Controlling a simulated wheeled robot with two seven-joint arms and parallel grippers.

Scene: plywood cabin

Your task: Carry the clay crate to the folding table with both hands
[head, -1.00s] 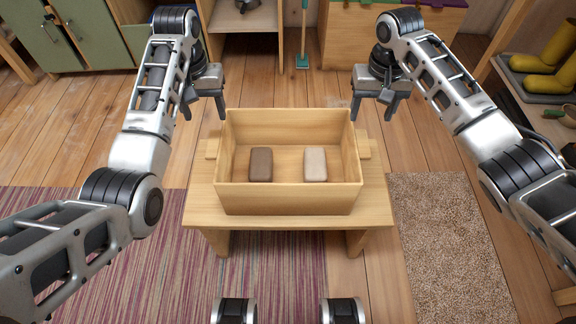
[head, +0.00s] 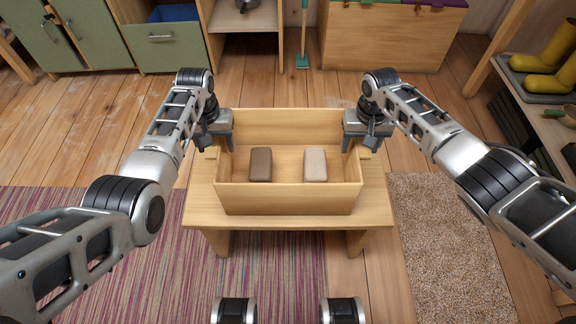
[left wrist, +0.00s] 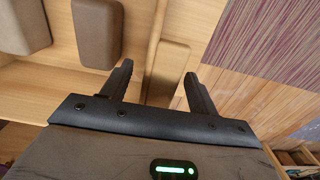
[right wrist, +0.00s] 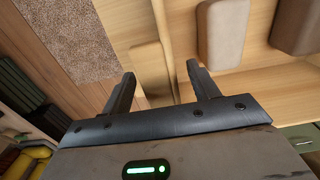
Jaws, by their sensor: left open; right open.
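The clay crate (head: 290,198) is a light wooden box standing on a low wooden bench (head: 205,205). Inside it lie a dark brown block (head: 261,165) and a pale beige block (head: 315,165). My left gripper (head: 222,146) is open at the crate's left end; in the left wrist view its fingers (left wrist: 155,85) are on either side of the end wall and handle block (left wrist: 168,68). My right gripper (head: 356,146) is open at the right end; in the right wrist view its fingers (right wrist: 157,90) point down at the wall and handle block (right wrist: 147,68). Contact cannot be told.
A striped rug (head: 150,270) lies at left and a beige mat (head: 450,240) at right. Green cabinets (head: 90,35) and a wooden chest (head: 390,38) stand at the back. A shelf with yellow boots (head: 545,60) is at right. I see no folding table.

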